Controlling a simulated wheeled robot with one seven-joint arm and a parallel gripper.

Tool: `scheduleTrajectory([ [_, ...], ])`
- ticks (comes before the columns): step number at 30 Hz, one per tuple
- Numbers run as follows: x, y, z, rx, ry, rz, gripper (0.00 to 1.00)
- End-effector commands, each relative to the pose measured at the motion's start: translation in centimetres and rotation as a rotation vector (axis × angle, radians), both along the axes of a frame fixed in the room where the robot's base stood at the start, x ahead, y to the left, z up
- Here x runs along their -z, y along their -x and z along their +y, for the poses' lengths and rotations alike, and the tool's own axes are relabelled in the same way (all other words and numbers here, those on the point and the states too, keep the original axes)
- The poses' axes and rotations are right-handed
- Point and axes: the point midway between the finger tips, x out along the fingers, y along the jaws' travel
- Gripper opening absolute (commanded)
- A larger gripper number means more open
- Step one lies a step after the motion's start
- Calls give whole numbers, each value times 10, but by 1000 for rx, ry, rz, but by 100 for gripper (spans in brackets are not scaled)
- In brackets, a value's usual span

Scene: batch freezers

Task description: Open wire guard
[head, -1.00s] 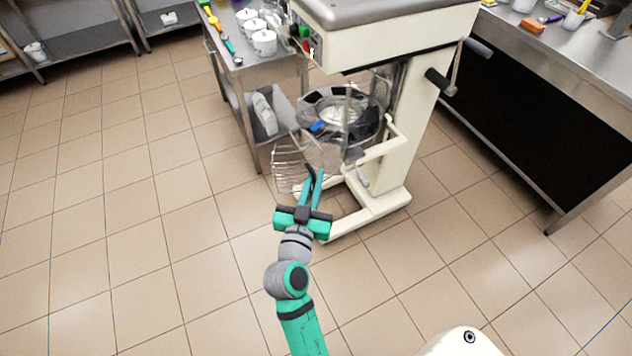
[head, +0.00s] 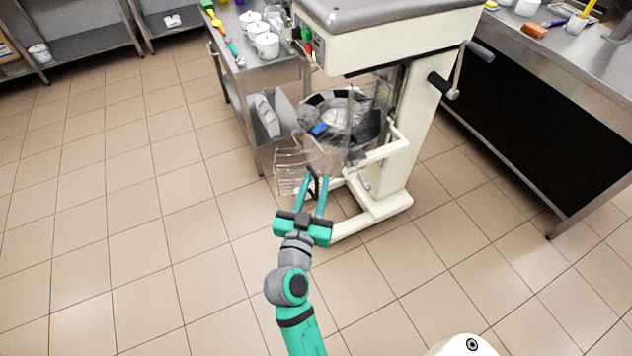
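The cream mixer (head: 400,150) stands ahead with its metal bowl (head: 340,105). The wire guard (head: 290,170) shows as a wire grid sticking out to the left of the bowl, low at its front. A see-through panel (head: 325,153) hangs at the bowl's front. A thin black handle (head: 313,182) is at the grid's lower right. My gripper (head: 314,182) is open, its two teal fingers spread on either side of the handle in the picture. I cannot tell whether a finger touches it.
A steel table (head: 240,70) with white cups (head: 266,45) stands behind left of the mixer. A steel counter (head: 570,70) stands to the right. The mixer's foot (head: 370,215) reaches forward right of my gripper. The tiled floor at left and front is clear.

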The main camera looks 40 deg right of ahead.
Motion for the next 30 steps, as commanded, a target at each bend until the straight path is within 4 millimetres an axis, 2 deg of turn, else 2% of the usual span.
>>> scheduleTrajectory([
  [15, 1, 56, 65, -5, -1, 0, 27],
  [21, 0, 65, 75, -3, -2, -2, 27],
  [30, 0, 66, 75, -3, -2, -2, 27],
])
